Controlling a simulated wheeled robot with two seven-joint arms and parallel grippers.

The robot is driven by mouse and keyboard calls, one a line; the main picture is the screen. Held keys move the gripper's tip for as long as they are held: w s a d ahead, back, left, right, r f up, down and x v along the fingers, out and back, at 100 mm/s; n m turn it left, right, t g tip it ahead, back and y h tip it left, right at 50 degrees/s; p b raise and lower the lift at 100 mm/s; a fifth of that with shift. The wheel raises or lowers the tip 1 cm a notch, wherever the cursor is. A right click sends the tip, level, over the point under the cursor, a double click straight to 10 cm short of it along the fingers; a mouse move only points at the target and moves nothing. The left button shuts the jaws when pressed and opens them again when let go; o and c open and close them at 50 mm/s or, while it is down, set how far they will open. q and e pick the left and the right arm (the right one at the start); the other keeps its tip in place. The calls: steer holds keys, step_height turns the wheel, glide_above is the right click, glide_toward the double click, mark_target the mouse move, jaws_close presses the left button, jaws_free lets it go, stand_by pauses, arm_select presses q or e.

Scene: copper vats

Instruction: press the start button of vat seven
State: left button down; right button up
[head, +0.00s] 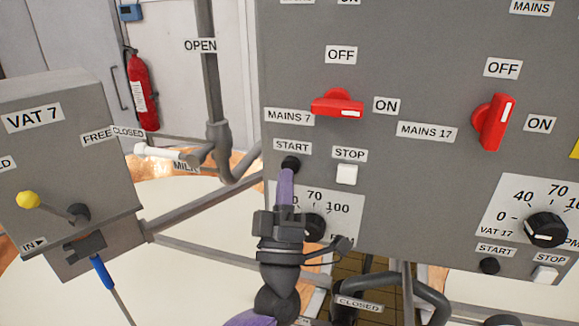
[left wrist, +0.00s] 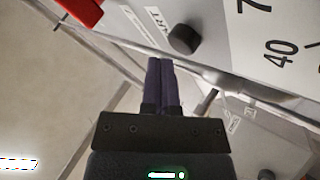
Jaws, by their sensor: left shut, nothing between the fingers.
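The black START button (head: 290,163) of vat seven sits on the grey panel (head: 400,190), under the MAINS 7 switch (head: 338,104). The red handle of that switch lies level towards ON. My left gripper (head: 287,173) is shut and empty, its purple fingers pointing up at the button and overlapping its lower edge in the head view. In the left wrist view the black button (left wrist: 184,40) shows just beyond and right of the shut fingertips (left wrist: 160,60). I cannot tell whether they touch it. My right gripper is not in view.
The white STOP button (head: 346,174) is close on the right. A dial (head: 313,228) below is partly hidden by my gripper. The MAINS 17 switch (head: 492,122) stands upright towards OFF. The VAT 7 box (head: 70,140) with a yellow-knobbed lever is at left.

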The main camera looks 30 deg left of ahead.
arm_select(q)
steer(key=shift+w, duration=0.2)
steer(key=shift+w+a, duration=0.1)
steer(key=shift+w, duration=0.15)
